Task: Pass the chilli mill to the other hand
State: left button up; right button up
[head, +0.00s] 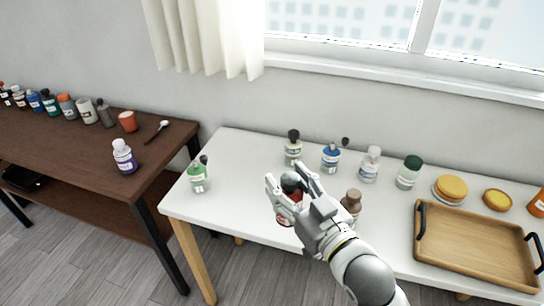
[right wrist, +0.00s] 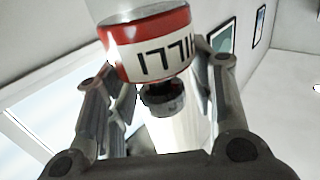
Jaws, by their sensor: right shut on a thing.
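The chilli mill (head: 288,214) has a red body with a pale label and a dark top. It is in my right gripper (head: 286,180), which is shut on it above the front part of the white table. The fingers hide part of the mill in the head view. In the right wrist view the mill's red band and white label (right wrist: 150,48) show large at the top, with its dark knob (right wrist: 163,99) between the fingers. My left gripper is in neither view.
Several bottles stand on the white table (head: 240,155), including a green one (head: 198,178), a blue one (head: 331,157) and a brown one (head: 351,201) close to my right gripper. A wooden tray (head: 470,243) is at right. A dark brown table (head: 75,150) stands at left.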

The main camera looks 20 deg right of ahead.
jog(key=shift+s+r, duration=0.15)
jog(key=shift+s, duration=0.05)
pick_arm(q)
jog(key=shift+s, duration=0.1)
pick_arm(e)
jog(key=s+d+f+m+h, duration=0.2)
jog(key=s+d+f+h, duration=0.1)
jog(key=s+f, duration=0.5)
jog(key=shift+f+h, duration=0.4)
jog(key=shift+f, duration=0.2)
jog(key=shift+s, duration=0.1)
jog(key=w+a+r+n+g+y, duration=0.2)
jog(key=w+a+n+g+y, duration=0.2)
jog(key=a+n+y, duration=0.2)
jog(key=w+a+r+n+g+y, duration=0.3)
jog(key=w+a+n+g+y, duration=0.1)
jog(key=a+y, duration=0.6)
jog(key=shift+a+n+g, duration=0.45)
jog(key=shift+n+g, duration=0.25)
jog(key=shift+n, duration=0.4)
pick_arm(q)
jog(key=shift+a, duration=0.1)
